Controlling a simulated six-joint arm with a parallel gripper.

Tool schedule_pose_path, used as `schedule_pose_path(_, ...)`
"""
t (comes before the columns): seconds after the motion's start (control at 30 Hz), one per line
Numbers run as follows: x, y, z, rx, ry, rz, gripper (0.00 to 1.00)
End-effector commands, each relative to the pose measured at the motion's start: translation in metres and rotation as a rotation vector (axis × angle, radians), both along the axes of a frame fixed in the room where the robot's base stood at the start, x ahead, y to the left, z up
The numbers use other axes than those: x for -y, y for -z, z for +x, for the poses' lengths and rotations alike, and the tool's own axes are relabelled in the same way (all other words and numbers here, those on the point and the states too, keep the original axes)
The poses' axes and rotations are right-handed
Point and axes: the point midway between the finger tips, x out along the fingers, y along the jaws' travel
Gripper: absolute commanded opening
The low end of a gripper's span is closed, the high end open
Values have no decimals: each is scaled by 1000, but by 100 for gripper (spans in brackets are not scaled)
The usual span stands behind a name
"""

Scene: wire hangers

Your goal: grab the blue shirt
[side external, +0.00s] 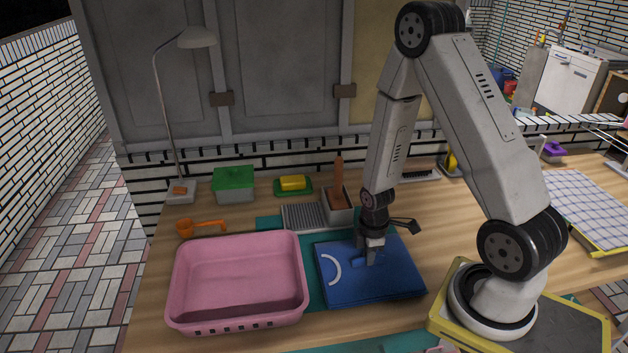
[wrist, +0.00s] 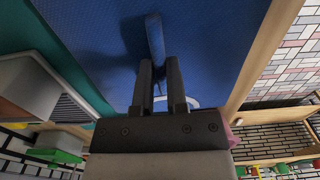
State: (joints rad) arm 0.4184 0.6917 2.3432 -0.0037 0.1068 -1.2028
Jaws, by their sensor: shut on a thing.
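The blue shirt (side external: 385,285) lies folded flat in a rectangle on a teal mat (side external: 313,285), with a white curved mark on its left part. My gripper (side external: 370,260) points down onto the upper middle of the shirt. In the wrist view, my gripper's two dark fingers (wrist: 160,75) are close together on a raised blue ridge (wrist: 155,38) of the shirt. The rest of the shirt (wrist: 210,45) stays spread flat around it. The fingertips partly hide the pinched part.
A pink basin (side external: 238,280) stands just left of the shirt, empty. Behind are a grey ribbed rack (side external: 303,217), a holder with a brown-handled tool (side external: 338,205), a green-lidded box (side external: 234,184), a yellow block on a green dish (side external: 292,184) and an orange scoop (side external: 200,228).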

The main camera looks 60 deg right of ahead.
Motion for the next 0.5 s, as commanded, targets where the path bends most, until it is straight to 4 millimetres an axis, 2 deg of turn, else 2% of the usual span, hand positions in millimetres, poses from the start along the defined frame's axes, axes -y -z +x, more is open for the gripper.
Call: schedule_pose_path(0.5,0,-8,1,3,0,-1,0)
